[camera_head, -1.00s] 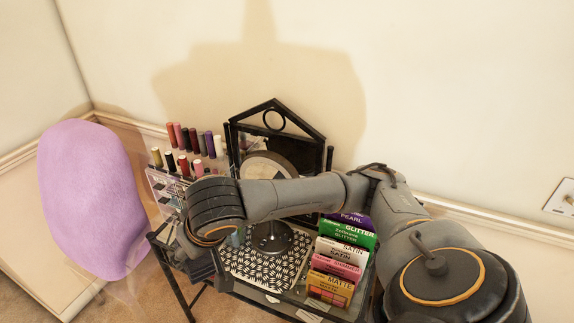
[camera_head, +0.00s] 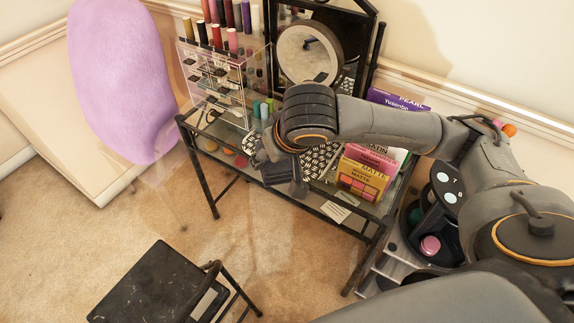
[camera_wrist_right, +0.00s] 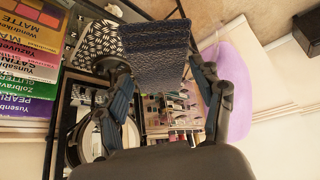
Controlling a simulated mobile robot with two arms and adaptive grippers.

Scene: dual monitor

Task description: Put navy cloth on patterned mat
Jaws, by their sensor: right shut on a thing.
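My right gripper (camera_wrist_right: 160,95) is shut on the navy cloth (camera_wrist_right: 155,48), a dark blue sheet with a fine woven pattern that hangs spread out beyond the fingers in the right wrist view. In the head view the right gripper (camera_head: 285,170) hovers by the front edge of the glass table; the cloth is hard to tell from the dark fingers there. The black-and-white patterned mat (camera_head: 315,160) lies on the tabletop under the round mirror, partly hidden by my wrist. It also shows beside the cloth in the right wrist view (camera_wrist_right: 98,45). My left gripper is not in view.
A round mirror (camera_head: 308,52) stands at the back of the table. A clear organizer with lipsticks (camera_head: 212,85) is at the left, and upright palettes (camera_head: 362,172) are at the right. A black stool (camera_head: 160,285) stands in front, and a lilac chair (camera_head: 120,75) at the left.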

